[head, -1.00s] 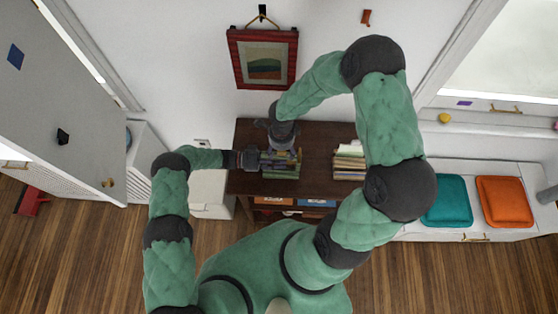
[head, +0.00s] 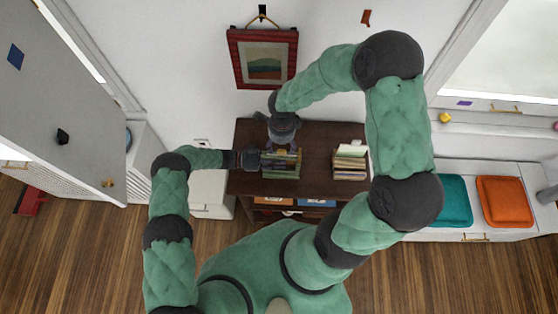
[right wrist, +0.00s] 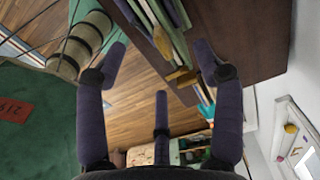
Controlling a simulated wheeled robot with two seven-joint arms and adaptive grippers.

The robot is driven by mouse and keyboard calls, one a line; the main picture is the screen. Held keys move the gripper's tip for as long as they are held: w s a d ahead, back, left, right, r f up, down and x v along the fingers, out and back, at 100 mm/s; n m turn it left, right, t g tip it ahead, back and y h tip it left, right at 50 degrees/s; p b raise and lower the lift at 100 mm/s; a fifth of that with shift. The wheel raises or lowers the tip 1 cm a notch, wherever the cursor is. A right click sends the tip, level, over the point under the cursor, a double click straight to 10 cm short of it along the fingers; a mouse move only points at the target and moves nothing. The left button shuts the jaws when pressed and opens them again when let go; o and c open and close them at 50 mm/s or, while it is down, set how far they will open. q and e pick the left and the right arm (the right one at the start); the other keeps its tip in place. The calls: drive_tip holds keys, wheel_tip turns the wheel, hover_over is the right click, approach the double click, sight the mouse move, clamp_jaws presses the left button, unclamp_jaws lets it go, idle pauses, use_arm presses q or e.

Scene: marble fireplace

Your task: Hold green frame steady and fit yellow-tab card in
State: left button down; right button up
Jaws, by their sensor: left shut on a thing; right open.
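A green, slatted holder (head: 281,171), seemingly the green frame, stands on the dark wooden cabinet top. My left gripper (head: 257,160) is at its left side and shut on it. My right gripper (head: 284,143) is open just above and behind it. In the right wrist view my right gripper's spread fingers (right wrist: 160,62) have nothing between them; upright green and pale edges (right wrist: 155,20) show beyond the tips. A small yellow-orange tab (right wrist: 180,76) shows near the right fingertip. I cannot tell whether the card with the yellow tab is in the frame.
The dark cabinet (head: 318,150) has free top space right of the frame, then a stack of books (head: 350,163). A red-framed picture (head: 263,58) hangs on the wall behind. A bench with teal (head: 455,203) and orange (head: 503,201) cushions stands at right.

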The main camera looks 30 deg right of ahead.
idle(0.4)
use_arm(q)
drive_tip(key=c, duration=0.7)
unclamp_jaws()
drive_tip(key=v, duration=1.2)
